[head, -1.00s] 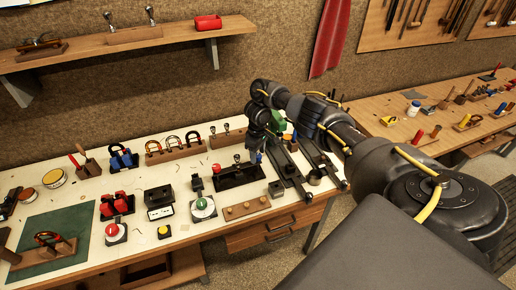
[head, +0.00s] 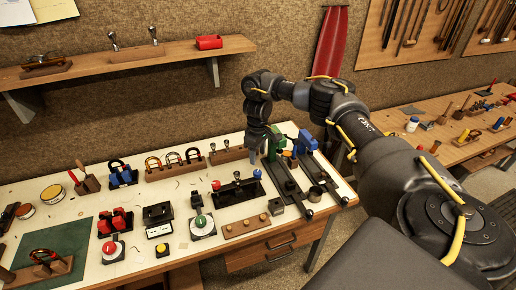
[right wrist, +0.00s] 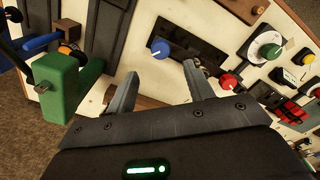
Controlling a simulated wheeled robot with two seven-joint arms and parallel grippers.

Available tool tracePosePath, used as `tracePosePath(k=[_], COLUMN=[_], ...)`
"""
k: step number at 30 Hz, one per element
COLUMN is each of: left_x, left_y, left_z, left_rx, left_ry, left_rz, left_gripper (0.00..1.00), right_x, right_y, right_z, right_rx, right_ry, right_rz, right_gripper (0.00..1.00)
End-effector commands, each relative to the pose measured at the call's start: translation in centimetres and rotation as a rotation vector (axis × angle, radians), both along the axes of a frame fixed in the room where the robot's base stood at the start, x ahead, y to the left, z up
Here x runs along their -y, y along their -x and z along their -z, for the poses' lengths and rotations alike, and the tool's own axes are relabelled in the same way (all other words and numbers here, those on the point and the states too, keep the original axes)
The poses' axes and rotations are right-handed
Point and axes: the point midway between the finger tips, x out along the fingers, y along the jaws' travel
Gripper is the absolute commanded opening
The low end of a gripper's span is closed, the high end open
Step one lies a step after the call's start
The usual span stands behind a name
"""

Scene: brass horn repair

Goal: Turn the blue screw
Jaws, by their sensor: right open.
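The blue screw (head: 257,173) stands at the right end of a black plate (head: 232,196) on the white bench top. In the right wrist view the blue screw (right wrist: 160,49) shows as a round knob with a pale slot or mark. A red knob (right wrist: 228,82) sits on the same plate, towards its other end. My right gripper (head: 254,160) points down just above and behind the blue screw in the head view. Its two fingers (right wrist: 160,92) are apart with nothing between them, and the screw shows beyond and between the tips. My left gripper is not in view.
A green vise (head: 275,146) on a dark rail stands close to the right of my gripper, with a blue vise (head: 306,142) beyond it. A wooden block with pegs (head: 245,226) and a green-knobbed box (head: 202,226) are in front. Padlocks on a wooden stand (head: 172,167) are behind left.

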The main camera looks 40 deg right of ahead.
Motion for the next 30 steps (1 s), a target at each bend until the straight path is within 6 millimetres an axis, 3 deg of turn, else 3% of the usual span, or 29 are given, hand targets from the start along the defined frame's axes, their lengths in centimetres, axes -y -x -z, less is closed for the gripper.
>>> tracePosePath(k=[9, 30], left_x=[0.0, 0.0], left_y=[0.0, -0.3], left_z=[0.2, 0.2], left_rx=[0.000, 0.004], left_ry=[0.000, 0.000], left_rz=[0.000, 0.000], left_gripper=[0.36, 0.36], right_x=[0.0, -0.3], right_y=[0.0, -0.3], right_z=[-2.1, -2.1], right_rx=[0.001, 0.000], right_ry=[0.000, 0.000], right_rz=[0.001, -0.005], right_gripper=[0.52, 0.52])
